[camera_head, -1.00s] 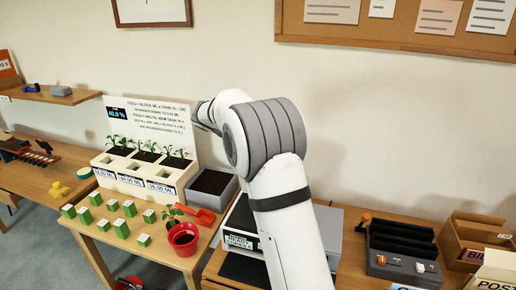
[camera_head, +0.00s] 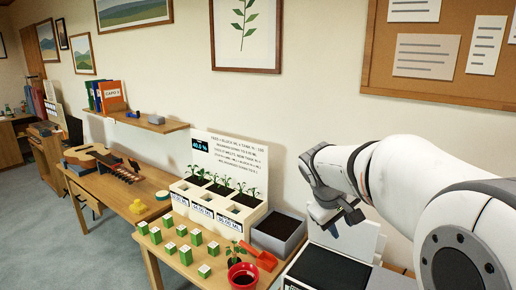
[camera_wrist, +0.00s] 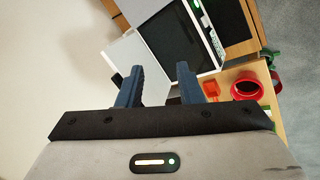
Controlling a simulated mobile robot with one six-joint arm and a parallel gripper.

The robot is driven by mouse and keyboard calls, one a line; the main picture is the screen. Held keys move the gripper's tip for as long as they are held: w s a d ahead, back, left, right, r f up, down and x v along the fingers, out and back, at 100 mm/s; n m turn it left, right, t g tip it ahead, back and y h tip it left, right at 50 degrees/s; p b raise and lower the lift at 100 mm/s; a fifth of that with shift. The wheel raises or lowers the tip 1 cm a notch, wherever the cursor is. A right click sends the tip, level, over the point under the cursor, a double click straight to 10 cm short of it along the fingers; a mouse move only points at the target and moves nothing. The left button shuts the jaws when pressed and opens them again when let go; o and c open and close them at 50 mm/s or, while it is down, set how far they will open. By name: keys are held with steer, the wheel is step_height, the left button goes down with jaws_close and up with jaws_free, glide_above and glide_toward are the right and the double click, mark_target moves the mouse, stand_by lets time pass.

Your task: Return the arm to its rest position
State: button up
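My gripper (camera_head: 343,219) hangs at the end of my white and grey arm, in front of the wall and above a black-topped device (camera_head: 328,268). In the wrist view my gripper's two dark fingers (camera_wrist: 158,86) are spread apart with nothing between them. The same device shows beyond the fingers in the wrist view (camera_wrist: 170,45). The gripper is raised clear of the tables, as far as I can tell.
Left of my gripper are a grey soil bin (camera_head: 277,232), a white planter (camera_head: 225,207), a red pot (camera_head: 242,274) and several green blocks (camera_head: 185,254). A guitar (camera_head: 100,155) lies on the farther table. A shelf (camera_head: 150,122) and a pinboard (camera_head: 440,50) are on the wall.

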steer(key=s+a+f+m+y, duration=0.2)
steer(key=s, duration=0.8)
steer(key=s+a+f+m+y, duration=0.2)
steer(key=s+a+f, duration=0.1)
steer(key=s, duration=0.8)
steer(key=shift+a+f+m+y, duration=0.15)
steer(key=shift+a+m+y, duration=0.15)
steer(key=shift+m, duration=0.1)
